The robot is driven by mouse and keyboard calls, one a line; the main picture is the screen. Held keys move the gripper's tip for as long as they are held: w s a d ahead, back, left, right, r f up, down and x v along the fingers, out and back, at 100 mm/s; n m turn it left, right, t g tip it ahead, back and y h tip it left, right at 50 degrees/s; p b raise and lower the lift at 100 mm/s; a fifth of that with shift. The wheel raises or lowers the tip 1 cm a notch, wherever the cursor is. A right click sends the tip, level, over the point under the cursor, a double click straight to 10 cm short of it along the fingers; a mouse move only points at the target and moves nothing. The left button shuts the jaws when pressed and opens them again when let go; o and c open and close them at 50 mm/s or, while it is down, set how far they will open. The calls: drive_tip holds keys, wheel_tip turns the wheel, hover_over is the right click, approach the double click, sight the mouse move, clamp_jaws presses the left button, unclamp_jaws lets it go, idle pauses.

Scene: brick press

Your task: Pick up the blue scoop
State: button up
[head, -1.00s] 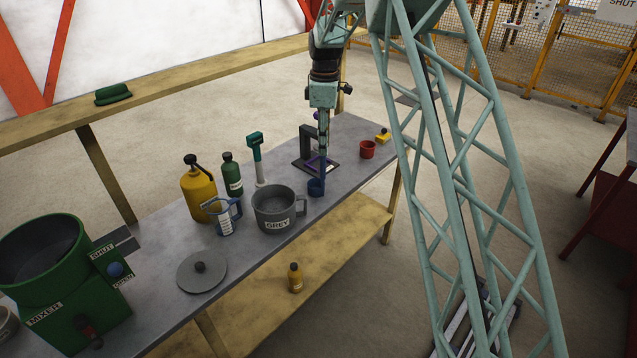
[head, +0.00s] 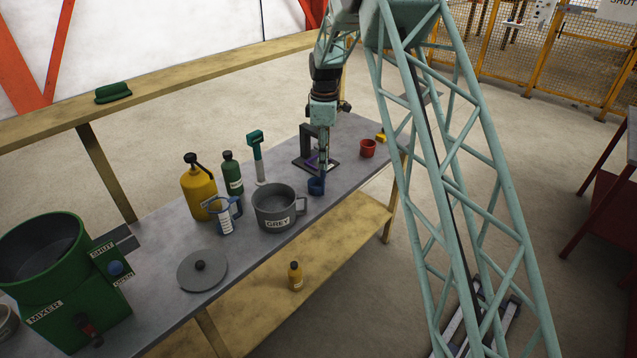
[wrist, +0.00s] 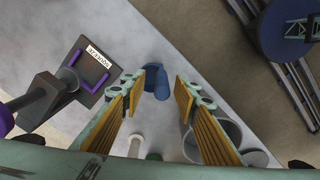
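The blue scoop (head: 316,187) stands on the grey bench near its front edge, right of the grey pot. Its small cup shows, and its handle rises toward my gripper (head: 323,169), which is directly above it in the head view. In the wrist view the scoop (wrist: 160,84) lies between and just beyond the fingertips of my gripper (wrist: 160,80). The fingers partly hide the handle in the head view.
A labelled stand with a purple frame (wrist: 72,80) is close behind the scoop. The grey pot (head: 277,211) stands left, the red cup (head: 367,148) right.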

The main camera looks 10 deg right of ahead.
sight(322, 178)
drive_tip(key=shift+f, duration=0.95)
drive_tip(key=shift+a+f, duration=0.2)
drive_tip(key=shift+f, duration=2.4)
clamp_jaws()
drive_tip(key=shift+r, duration=0.2)
drive_tip(key=shift+s+r, duration=0.1)
drive_tip(key=shift+r, duration=1.55)
drive_tip(key=s+a+r, duration=0.1)
drive_tip(key=s, duration=1.5)
drive_tip(key=shift+r+b, duration=0.15)
drive_tip(key=shift+b, duration=0.3)
